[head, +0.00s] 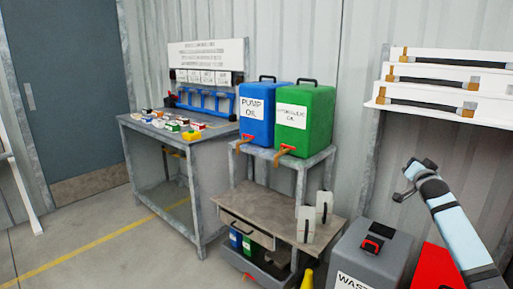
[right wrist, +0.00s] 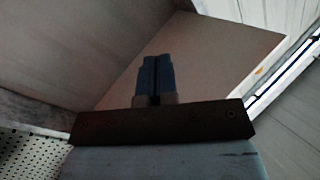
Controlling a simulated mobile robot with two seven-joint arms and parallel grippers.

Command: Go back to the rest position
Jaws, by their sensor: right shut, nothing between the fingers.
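My right gripper (right wrist: 157,62) shows in the right wrist view with its two blue fingers pressed together and nothing between them. A pale, flat surface lies beyond the fingertips, and the picture is dark. In the head view a light blue part of my right arm reaches up from the lower right corner, in front of the wall and apart from the objects there. My left gripper is not in either view.
A blue pump oil container (head: 255,117) and a green one (head: 305,122) stand on a metal stand. A workbench (head: 148,131) with small boxes is to the left. A grey waste bin (head: 392,246) and white wall shelves (head: 455,106) are near my arm. The left floor is clear.

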